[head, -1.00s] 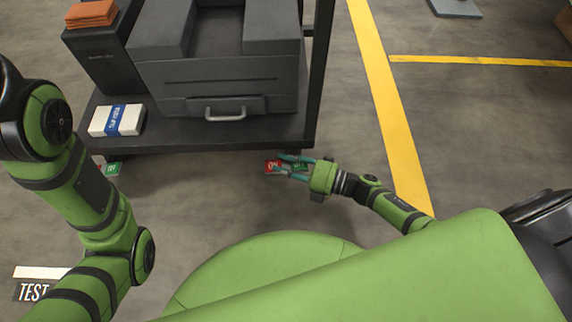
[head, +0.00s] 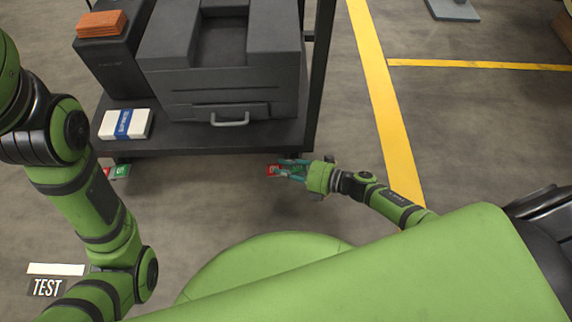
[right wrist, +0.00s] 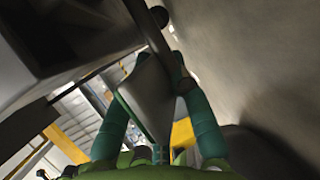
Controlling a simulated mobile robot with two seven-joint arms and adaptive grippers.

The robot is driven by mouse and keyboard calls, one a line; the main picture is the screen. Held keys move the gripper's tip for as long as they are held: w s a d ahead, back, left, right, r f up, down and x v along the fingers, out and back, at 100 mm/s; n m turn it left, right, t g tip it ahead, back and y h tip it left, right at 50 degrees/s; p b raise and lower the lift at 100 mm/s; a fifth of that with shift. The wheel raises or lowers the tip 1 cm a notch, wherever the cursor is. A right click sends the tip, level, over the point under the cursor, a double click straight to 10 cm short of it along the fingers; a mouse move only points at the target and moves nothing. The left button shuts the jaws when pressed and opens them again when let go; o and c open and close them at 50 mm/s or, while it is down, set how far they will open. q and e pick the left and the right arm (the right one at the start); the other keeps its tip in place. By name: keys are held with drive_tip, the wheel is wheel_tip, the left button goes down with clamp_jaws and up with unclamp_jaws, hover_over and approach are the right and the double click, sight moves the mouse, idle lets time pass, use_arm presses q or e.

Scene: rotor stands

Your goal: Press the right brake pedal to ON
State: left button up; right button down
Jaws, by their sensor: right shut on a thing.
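The right brake pedal (head: 273,170), with a red face showing, sits low at the front right corner of the cart, just above the floor. My right gripper (head: 290,170) reaches it from the right, its teal fingers either side of the pedal and hiding part of it. In the right wrist view the fingers (right wrist: 152,100) flank a grey plate with a green edge (right wrist: 150,88), which appears to be the pedal. The gripper is shut on it. My left gripper is out of view; only my left arm shows.
The dark cart (head: 215,138) carries a large grey case (head: 232,90), a white box with a blue band (head: 125,124) and an orange stack (head: 101,23). Another red and green pedal (head: 120,171) shows at its left. A yellow line (head: 378,90) crosses the clear floor at right.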

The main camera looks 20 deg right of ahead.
drive_tip(key=c, duration=1.4)
unclamp_jaws()
drive_tip(key=v, duration=1.2)
